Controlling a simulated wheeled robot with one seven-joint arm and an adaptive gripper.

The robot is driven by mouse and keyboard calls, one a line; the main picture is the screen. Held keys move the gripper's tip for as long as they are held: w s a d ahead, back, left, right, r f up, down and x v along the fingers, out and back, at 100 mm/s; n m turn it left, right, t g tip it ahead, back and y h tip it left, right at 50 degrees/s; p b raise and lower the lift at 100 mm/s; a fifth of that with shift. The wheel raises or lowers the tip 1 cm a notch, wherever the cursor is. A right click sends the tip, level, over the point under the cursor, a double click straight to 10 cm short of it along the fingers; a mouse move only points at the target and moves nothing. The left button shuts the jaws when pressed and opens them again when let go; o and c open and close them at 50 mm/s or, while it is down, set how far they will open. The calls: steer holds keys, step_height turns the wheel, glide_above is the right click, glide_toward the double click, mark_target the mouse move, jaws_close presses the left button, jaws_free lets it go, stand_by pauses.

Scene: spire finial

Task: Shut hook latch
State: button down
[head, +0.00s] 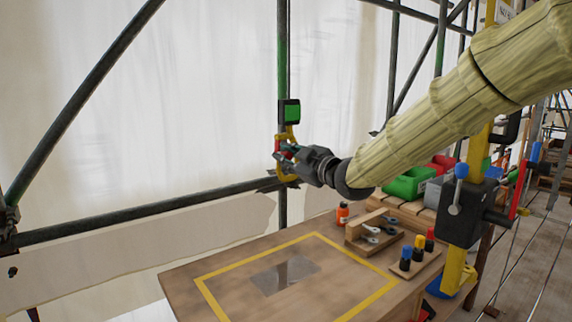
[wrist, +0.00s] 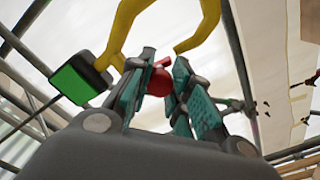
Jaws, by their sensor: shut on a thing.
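The yellow hook (head: 279,172) hangs by a dark scaffold pole, left of centre in the head view, below a small box with a green face (head: 289,111). In the wrist view the yellow hook (wrist: 127,25) curves above my fingers, and the green-faced box (wrist: 76,83) is at the left. My gripper (head: 287,154) is at the hook. Its teal-padded fingers (wrist: 159,88) are shut on a round red knob (wrist: 160,80), which sits between them. The fingers hide how the red part meets the hook.
A wooden bench (head: 215,273) with a yellow taped rectangle stands below. On it are an orange bottle (head: 343,214), a wooden tool holder (head: 352,232) and several coloured-capped pieces. Green bins (head: 405,185) stand behind. Dark scaffold tubes (head: 140,218) cross around the hook.

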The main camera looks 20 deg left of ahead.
steer(key=shift+w+n, duration=0.1)
steer(key=shift+n, duration=0.3)
steer(key=c, duration=1.3)
jaws_free()
steer(key=shift+r, duration=0.1)
steer(key=shift+o, duration=0.2)
steer(key=shift+d, duration=0.1)
steer(key=v, duration=1.2)
